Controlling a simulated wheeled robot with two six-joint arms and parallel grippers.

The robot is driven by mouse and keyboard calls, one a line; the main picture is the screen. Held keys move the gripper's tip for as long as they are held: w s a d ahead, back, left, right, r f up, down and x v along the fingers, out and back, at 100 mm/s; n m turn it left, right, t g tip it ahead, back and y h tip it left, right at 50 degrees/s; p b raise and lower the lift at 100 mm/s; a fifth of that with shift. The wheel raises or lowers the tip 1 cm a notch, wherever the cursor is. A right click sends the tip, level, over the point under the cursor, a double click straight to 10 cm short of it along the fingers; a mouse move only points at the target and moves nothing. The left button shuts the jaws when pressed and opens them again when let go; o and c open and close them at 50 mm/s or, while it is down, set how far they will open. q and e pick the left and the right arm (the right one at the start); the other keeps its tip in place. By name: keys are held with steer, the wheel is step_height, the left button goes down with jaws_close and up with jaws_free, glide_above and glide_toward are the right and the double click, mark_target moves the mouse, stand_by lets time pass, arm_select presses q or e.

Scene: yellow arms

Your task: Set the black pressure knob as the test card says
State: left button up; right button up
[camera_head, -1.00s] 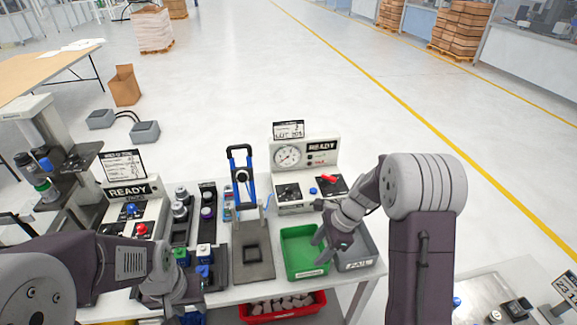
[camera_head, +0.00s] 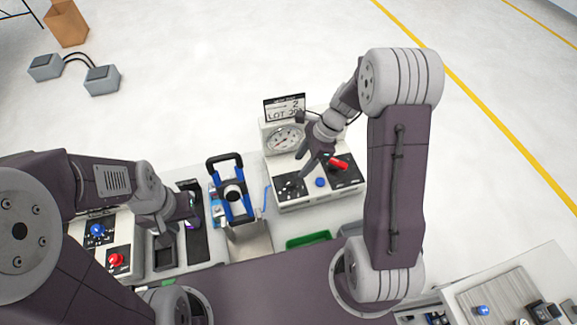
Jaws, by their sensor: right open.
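The tester (camera_head: 280,164) is a white box with a round gauge (camera_head: 285,138). The test card (camera_head: 285,108) stands above it and reads "2" and "LOT" with digits partly unclear. A black panel (camera_head: 281,193) on the tester's left front carries the small dark knob (camera_head: 290,185); its pointer setting is too small to read. My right gripper (camera_head: 308,166) is open and empty, hanging above the tester, close to the knob panel and left of the red lever. My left gripper (camera_head: 190,210) is over the black rack at left; its jaws are unclear.
A blue-handled press (camera_head: 230,190) stands left of the tester. A green bin (camera_head: 308,240) lies in front. Another station with a red button (camera_head: 116,260) is at left.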

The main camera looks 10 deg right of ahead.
mark_target(290, 182)
steer(key=x, duration=0.8)
steer(key=shift+s+a+f, duration=0.1)
steer(key=shift+s+f, duration=0.1)
steer(key=shift+f, duration=0.05)
steer(key=shift+s+a+f, duration=0.1)
steer(key=shift+s, duration=0.4)
arm_select(q)
steer(key=shift+s+r, duration=0.1)
steer(key=shift+s, duration=0.4)
arm_select(e)
steer(key=shift+w, duration=0.2)
jaws_close()
